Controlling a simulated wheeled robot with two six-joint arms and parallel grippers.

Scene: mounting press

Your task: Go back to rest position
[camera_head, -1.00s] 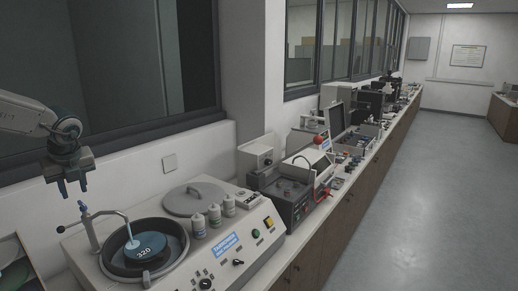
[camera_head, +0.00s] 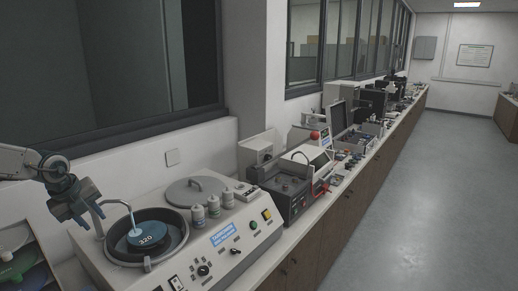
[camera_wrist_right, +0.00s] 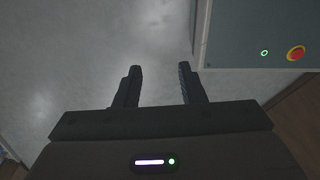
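My left gripper (camera_head: 76,214) is at the left of the head view, beside and above the left edge of the grinding machine (camera_head: 236,252). It points downward and holds nothing that I can see. Its fingers look apart, close to the machine's bent water spout (camera_head: 127,206). My right arm does not show in the head view. In the right wrist view my right gripper (camera_wrist_right: 160,72) has its two fingers wide apart with nothing between them. Bare grey floor (camera_wrist_right: 155,30) shows beyond the fingertips.
The grinder has a blue disc (camera_head: 148,234) marked 320, a round lid (camera_head: 196,188) and several small bottles (camera_head: 213,205). A rack of coloured discs (camera_head: 18,262) stands at the lower left. More instruments line the bench rightward. The aisle floor (camera_head: 420,200) is clear.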

